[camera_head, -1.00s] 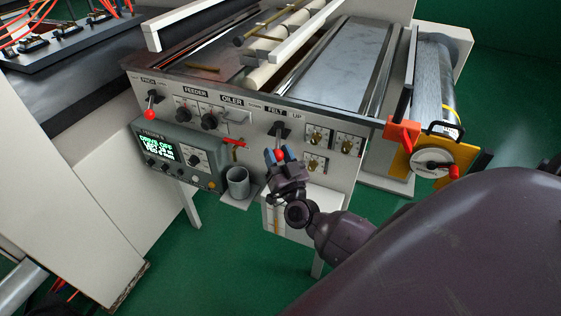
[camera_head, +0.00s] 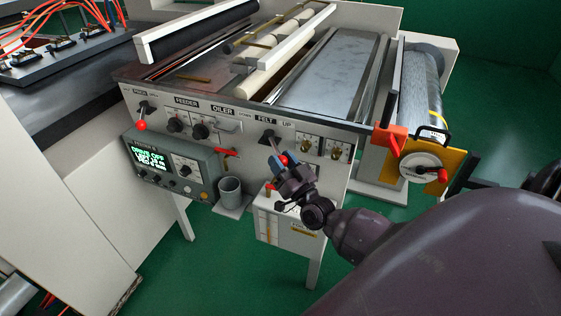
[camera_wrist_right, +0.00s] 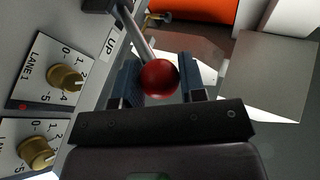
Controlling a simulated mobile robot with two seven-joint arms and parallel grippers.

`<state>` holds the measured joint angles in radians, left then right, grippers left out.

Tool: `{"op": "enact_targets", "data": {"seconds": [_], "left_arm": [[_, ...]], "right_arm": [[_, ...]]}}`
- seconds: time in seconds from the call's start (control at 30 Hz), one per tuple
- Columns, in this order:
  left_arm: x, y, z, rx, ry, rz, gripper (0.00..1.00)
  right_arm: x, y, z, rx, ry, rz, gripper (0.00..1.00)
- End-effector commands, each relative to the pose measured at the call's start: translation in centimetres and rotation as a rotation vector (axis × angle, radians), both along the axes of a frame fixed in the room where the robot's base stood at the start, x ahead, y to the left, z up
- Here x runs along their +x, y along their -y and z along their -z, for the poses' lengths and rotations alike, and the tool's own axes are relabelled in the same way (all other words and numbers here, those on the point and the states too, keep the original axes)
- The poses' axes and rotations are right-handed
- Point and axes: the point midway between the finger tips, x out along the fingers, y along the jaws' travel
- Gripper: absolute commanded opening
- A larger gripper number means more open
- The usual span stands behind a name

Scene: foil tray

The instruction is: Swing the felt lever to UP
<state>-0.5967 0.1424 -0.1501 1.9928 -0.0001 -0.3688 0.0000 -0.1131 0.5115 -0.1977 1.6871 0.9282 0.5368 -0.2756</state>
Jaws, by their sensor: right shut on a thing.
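The felt lever is a metal rod with a red ball knob (camera_head: 283,160), hanging from a dark pivot (camera_head: 267,136) under the FELT label (camera_head: 265,119). The rod slants down and to the right from the pivot. The UP label (camera_head: 287,124) is right of FELT. My right gripper (camera_head: 279,163) is shut on the knob, with blue fingers on either side. In the right wrist view the red knob (camera_wrist_right: 158,78) sits between both fingers of the gripper (camera_wrist_right: 158,84), with the rod rising up-left beside the UP label (camera_wrist_right: 110,45). My left gripper is not in view.
Lane dials (camera_head: 335,148) sit on the panel just right of the lever. A grey cup (camera_head: 230,190) and a control box (camera_head: 170,165) are to the left. Another red-knobbed lever (camera_head: 141,125) hangs further left. A yellow-plated roller crank (camera_head: 420,170) stands at the right.

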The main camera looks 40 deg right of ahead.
Motion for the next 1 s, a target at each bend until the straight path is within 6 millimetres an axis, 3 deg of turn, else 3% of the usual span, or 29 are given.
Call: {"op": "enact_targets", "data": {"seconds": [0.23, 0.27, 0.4, 0.77, 1.0], "left_arm": [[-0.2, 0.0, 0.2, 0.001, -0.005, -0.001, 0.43], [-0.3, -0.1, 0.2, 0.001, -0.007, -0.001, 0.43], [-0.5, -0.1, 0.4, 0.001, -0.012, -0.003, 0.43], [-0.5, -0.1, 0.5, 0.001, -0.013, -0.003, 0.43], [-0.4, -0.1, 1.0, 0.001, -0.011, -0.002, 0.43]], "right_arm": [[0.1, 0.4, -0.5, -0.002, 0.011, 0.009, 0.00], [0.1, 0.5, -0.5, -0.003, 0.011, 0.009, 0.42], [0.1, 0.4, -0.4, -0.003, 0.009, 0.007, 0.62], [-0.4, 0.2, 0.1, -0.001, 0.004, 0.006, 0.62], [-3.7, 0.1, 1.6, -0.002, 0.001, 0.006, 0.62]]}}
